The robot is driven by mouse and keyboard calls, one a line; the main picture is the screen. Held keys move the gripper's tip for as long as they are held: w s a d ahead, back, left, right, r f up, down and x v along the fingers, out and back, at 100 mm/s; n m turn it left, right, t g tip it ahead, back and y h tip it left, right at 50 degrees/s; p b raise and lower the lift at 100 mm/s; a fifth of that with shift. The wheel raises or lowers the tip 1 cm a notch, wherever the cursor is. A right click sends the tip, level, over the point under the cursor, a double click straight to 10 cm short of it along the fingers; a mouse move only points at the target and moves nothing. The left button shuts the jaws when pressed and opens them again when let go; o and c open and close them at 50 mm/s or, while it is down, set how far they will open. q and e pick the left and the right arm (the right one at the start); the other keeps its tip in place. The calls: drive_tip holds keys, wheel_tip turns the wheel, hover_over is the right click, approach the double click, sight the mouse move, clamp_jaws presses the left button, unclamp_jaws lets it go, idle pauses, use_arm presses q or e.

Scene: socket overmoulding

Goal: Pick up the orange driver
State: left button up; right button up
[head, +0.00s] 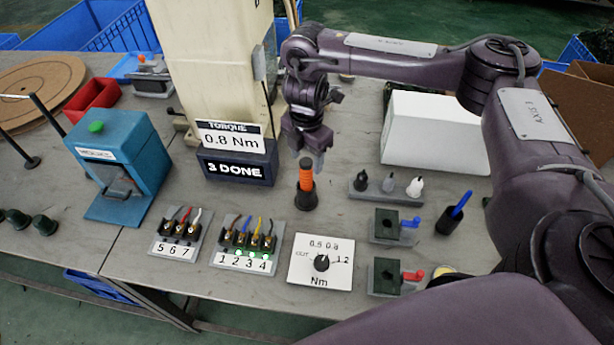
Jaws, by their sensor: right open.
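The orange driver (306,178) stands upright in a black round holder (306,198) on the grey table, in the middle of the head view. Its orange grip shows above the holder. My right gripper (312,157) points down just above the driver's top, its fingers open. I cannot tell whether the fingertips reach around the top of the driver. My left gripper is not in view.
A torque dial card (312,274), numbered terminal blocks (240,262) and a "3 DONE" display (235,169) stand near the driver. A white box (435,140), a small peg rack (385,199) and a blue pen in a cup (450,222) stand to the right. A teal press (122,160) stands left.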

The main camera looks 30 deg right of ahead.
sight(306, 172)
wheel_tip(306, 172, down, 4)
drive_tip(key=shift+w+r+b, duration=0.1)
drive_tip(key=shift+r+b, duration=0.1)
drive_tip(key=shift+b, duration=0.1)
wheel_tip(306, 172, down, 2)
drive_tip(key=shift+f, duration=0.25)
drive_tip(key=c, duration=1)
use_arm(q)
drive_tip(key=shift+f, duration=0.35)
use_arm(e)
drive_tip(key=shift+w, duration=0.1)
drive_tip(key=shift+c, duration=0.8)
